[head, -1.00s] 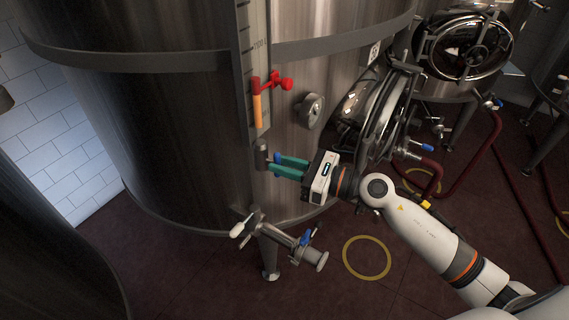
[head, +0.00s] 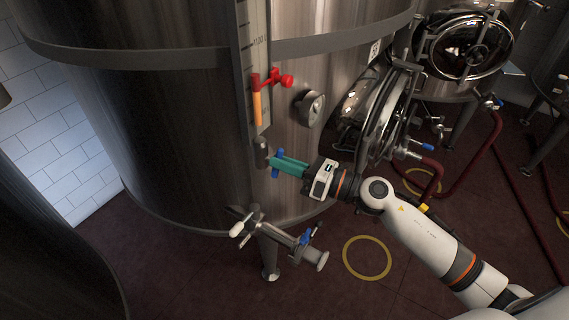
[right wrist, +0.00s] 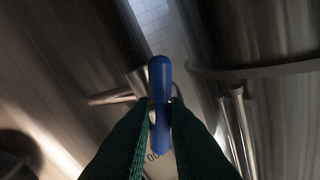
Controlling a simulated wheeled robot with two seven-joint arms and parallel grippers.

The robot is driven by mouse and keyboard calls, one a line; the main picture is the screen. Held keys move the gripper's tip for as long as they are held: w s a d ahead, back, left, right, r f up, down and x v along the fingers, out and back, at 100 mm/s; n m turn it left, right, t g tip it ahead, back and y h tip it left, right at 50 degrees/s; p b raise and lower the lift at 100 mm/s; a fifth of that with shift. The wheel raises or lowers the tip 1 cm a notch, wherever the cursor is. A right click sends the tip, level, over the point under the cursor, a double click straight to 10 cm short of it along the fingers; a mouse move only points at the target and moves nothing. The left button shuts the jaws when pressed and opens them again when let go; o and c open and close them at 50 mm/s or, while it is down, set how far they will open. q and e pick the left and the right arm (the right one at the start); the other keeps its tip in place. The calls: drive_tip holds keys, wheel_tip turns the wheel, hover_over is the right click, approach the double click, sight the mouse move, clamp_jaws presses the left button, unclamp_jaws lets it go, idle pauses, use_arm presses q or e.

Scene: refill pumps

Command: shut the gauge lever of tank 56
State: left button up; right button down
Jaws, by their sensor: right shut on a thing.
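The big steel tank (head: 185,130) fills the left and middle of the head view; I cannot read a full tank number on it. Its gauge (head: 256,60) runs down the front, with an orange strip and a red lever piece (head: 271,81). Below it is a blue lever (head: 277,162) at the gauge's lower fitting (head: 261,153). My right gripper (head: 280,165), with green fingers, is shut on this blue lever. In the right wrist view the blue lever (right wrist: 160,95) stands between the fingers, its rounded end showing. My left gripper is not in view.
A round dial (head: 311,108) sits right of the gauge. Below are an outlet valve with a blue handle (head: 306,237) and a tank leg (head: 269,262). Red hoses (head: 470,165) lie on the floor at right.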

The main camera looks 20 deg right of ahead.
drive_tip(key=m+t, duration=0.1)
drive_tip(key=m, duration=0.4)
drive_tip(key=m+t+h+p, duration=0.1)
drive_tip(key=m, duration=0.4)
drive_tip(key=m+t+p, duration=0.1)
drive_tip(key=m, duration=0.4)
drive_tip(key=shift+f+h, duration=0.25)
drive_tip(key=shift+h, duration=0.15)
drive_tip(key=c, duration=1.4)
unclamp_jaws()
drive_tip(key=shift+c, duration=0.2)
drive_tip(key=shift+f, duration=0.1)
